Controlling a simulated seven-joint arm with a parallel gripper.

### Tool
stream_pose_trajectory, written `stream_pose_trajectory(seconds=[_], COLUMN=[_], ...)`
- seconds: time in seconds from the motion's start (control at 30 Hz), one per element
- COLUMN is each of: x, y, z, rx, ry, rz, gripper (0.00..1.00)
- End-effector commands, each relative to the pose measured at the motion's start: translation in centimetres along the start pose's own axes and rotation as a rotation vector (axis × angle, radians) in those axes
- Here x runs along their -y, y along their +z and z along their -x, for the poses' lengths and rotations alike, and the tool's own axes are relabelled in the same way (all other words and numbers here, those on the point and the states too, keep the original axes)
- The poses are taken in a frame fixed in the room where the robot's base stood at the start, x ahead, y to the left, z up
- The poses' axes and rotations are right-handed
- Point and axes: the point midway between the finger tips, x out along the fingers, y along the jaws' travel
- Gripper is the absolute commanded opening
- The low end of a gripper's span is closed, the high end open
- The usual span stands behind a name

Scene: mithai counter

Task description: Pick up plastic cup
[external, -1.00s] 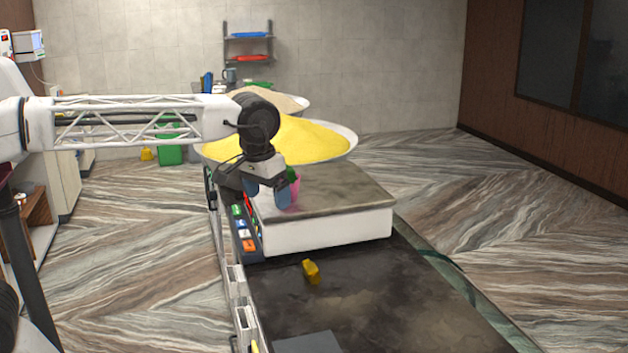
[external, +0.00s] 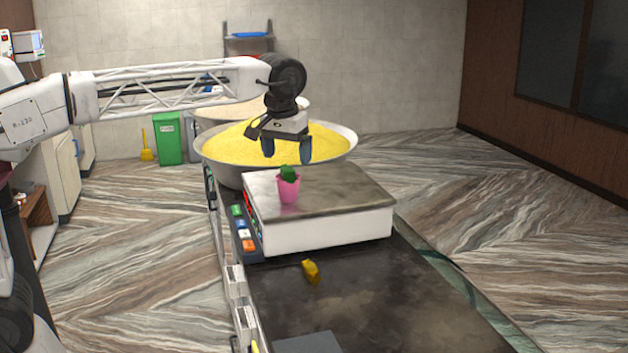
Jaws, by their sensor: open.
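A pink plastic cup (external: 289,191) stands upright on the left part of the weighing scale's metal top (external: 340,190). Something dark green (external: 288,172) sticks out of its mouth. My gripper (external: 286,152) is open and empty, with its blue fingers pointing down. In the picture it is just above the cup, apart from it, and in front of the yellow heap. How far it is from the cup in depth is hard to tell.
A wide metal bowl (external: 222,173) heaped with yellow grains stands behind the scale. A small yellow object (external: 311,271) lies on the dark counter (external: 360,300) in front. Coloured buttons line the scale's left side. The counter's front right is clear.

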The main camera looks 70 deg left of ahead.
Motion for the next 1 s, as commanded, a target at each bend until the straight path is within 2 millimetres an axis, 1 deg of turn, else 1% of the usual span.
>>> stream_pose_trajectory(seconds=[0.1, 0.2, 0.53, 0.67, 0.77, 1.0], x=[0.0, 0.0, 0.0, 0.1, 0.2, 0.4], y=[0.0, 0.0, 0.0, 0.1, 0.1, 0.2], z=[-1.1, -1.6, -1.8, -2.2, -3.0, -5.7], rx=[0.001, 0.000, 0.000, 0.000, 0.000, 0.001], ry=[0.000, 0.000, 0.000, 0.000, 0.000, 0.000], rz=[0.000, 0.000, 0.000, 0.000, 0.000, 0.000], gripper=[0.91, 0.91, 0.91, 0.91, 0.91, 0.91])
